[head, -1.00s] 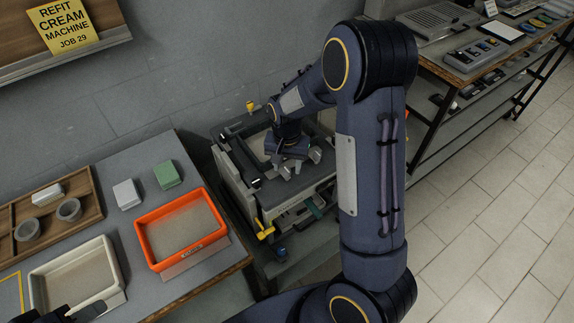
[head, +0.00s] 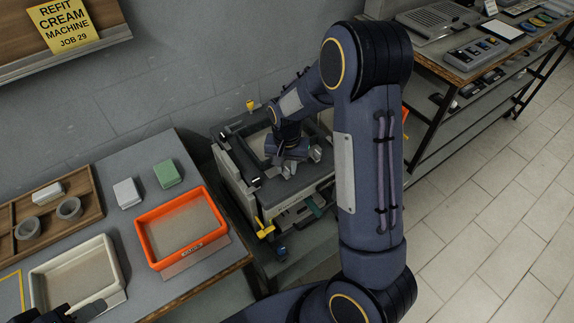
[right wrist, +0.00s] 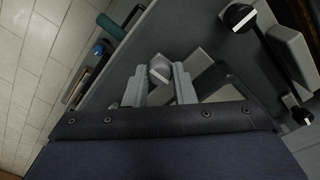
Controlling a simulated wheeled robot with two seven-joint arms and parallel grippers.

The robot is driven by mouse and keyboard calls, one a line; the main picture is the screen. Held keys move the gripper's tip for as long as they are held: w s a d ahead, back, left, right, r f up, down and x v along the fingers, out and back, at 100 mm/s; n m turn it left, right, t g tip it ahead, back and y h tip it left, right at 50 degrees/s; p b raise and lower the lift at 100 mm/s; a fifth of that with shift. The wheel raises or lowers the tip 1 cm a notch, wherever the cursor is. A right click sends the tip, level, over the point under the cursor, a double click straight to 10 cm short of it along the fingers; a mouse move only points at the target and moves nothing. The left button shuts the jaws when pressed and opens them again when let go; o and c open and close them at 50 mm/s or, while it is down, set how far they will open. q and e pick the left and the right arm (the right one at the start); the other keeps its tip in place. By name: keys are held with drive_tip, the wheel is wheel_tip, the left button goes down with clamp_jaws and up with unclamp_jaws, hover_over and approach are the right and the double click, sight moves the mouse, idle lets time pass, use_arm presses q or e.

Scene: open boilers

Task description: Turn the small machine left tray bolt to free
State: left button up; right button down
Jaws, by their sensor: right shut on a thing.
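The small machine (head: 240,190) is an open-topped grey box beyond the left table, partly hidden by my right arm.
The left table holds an orange tray (head: 148,240), a cream tray (head: 35,287), a green block (head: 167,174), a white block (head: 127,193) and a wooden tray (head: 88,205). Yellow levers (head: 264,228) stick out from the machine's front. A bench (head: 470,68) stands at the right; the floor there is clear.

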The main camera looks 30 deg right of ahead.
drive_tip(key=n+b, duration=0.1)
drive_tip(key=n, duration=0.3)
drive_tip(key=shift+f+b, duration=0.1)
drive_tip(key=shift+b, duration=0.2)
drive_tip(key=n+b, duration=0.1)
drive_tip(key=n, duration=0.3)
drive_tip(key=n+b, duration=0.1)
drive_tip(key=n, duration=0.4)
drive_tip(key=shift+n, duration=2.3)
drive_tip(key=c, duration=1.2)
unclamp_jaws()
